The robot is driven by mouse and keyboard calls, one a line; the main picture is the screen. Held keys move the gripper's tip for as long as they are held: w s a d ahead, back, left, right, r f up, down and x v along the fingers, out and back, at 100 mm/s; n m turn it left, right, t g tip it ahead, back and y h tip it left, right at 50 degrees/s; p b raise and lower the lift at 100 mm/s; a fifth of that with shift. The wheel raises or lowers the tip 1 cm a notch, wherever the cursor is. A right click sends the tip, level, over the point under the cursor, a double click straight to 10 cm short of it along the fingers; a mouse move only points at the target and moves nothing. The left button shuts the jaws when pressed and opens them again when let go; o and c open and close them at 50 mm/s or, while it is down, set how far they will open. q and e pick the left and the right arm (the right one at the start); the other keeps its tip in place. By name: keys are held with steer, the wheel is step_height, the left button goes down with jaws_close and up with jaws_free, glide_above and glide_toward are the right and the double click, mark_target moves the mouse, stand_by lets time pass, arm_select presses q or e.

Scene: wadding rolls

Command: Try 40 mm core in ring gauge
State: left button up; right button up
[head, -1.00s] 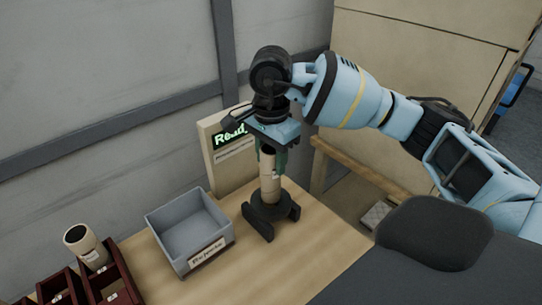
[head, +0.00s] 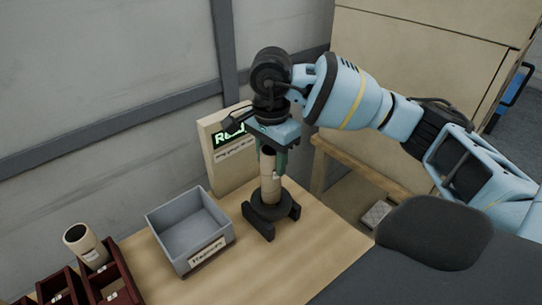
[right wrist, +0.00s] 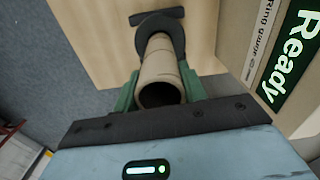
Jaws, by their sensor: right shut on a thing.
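A tan cardboard core (head: 268,180) stands upright in my right gripper (head: 269,158), whose green fingers are shut on its upper part. In the right wrist view the gripper (right wrist: 160,92) has a green finger on each side of the core (right wrist: 160,68), and its open top end faces the camera. The black ring gauge (head: 272,210) stands on a dark footed base on the table, directly under the gripper. The core's lower end is at the ring and appears to be inside it; how deep is hidden. My left gripper is not in view.
A beige display box (head: 222,168) with a green "Ready" screen stands close behind the core. A grey bin (head: 165,228) with a label is to the left. A dark red rack (head: 120,272) at lower left holds another core (head: 78,238). The table front (head: 290,275) is clear.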

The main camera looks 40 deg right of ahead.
steer(key=shift+f, duration=0.3)
steer(key=shift+f, duration=0.1)
stand_by(1.0)
steer(key=shift+f, duration=0.1)
steer(key=shift+s+f, duration=0.1)
steer(key=shift+f, duration=0.05)
steer(key=shift+f, duration=0.2)
stand_by(1.2)
steer(key=o, duration=1.3)
steer(key=shift+r, duration=0.2)
